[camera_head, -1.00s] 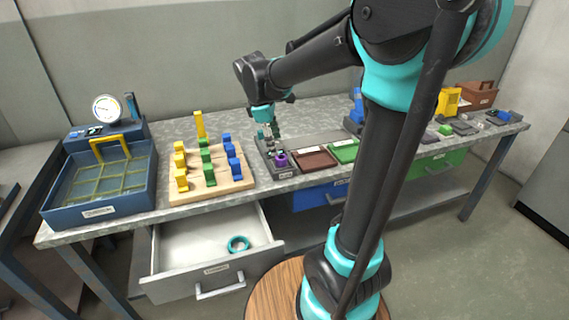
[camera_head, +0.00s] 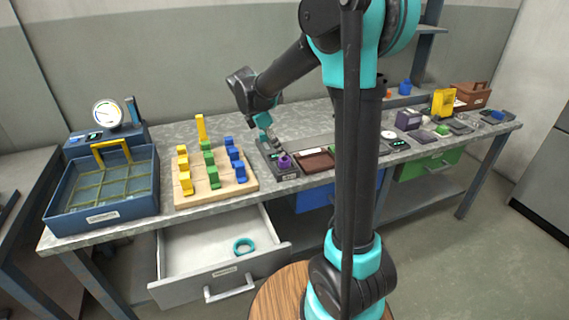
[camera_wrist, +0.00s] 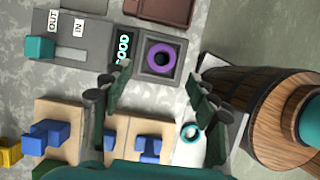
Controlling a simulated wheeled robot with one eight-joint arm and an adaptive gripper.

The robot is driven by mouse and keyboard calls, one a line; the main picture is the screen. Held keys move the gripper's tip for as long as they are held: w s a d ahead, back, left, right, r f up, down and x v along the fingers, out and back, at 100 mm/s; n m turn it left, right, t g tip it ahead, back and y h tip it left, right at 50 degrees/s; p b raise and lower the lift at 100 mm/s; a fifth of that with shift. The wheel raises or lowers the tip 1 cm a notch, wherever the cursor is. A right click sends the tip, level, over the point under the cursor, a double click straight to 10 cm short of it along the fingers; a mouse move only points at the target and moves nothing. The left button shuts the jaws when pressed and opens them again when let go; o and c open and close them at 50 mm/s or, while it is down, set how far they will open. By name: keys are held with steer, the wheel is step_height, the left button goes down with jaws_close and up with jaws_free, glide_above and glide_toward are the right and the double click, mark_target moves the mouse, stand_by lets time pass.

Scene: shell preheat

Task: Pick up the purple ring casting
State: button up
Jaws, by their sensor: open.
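The purple ring casting (camera_head: 284,161) sits on a dark grey fixture (camera_head: 289,171) near the front edge of the bench. In the wrist view the ring (camera_wrist: 161,59) lies flat in a square grey seat, its dark centre showing. The display beside it reads GOOD. My gripper (camera_head: 269,140) is above the back part of the fixture, tilted. In the wrist view my gripper (camera_wrist: 158,95) has its fingers spread wide with nothing between them. The ring lies beyond the fingertips in that picture, apart from them.
A wooden board (camera_head: 216,188) with yellow, green and blue pieces stands left of the fixture. A blue tray (camera_head: 102,212) with a gauge is farther left. A brown tray (camera_head: 314,161) is right of the fixture. An open drawer (camera_head: 215,245) below holds a teal ring (camera_head: 244,246).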

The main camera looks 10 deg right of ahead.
mark_target(283, 158)
steer(key=shift+x, duration=3.4)
steer(key=shift+s, duration=0.1)
steer(key=shift+r, duration=0.1)
jaws_close()
steer(key=shift+r, duration=0.1)
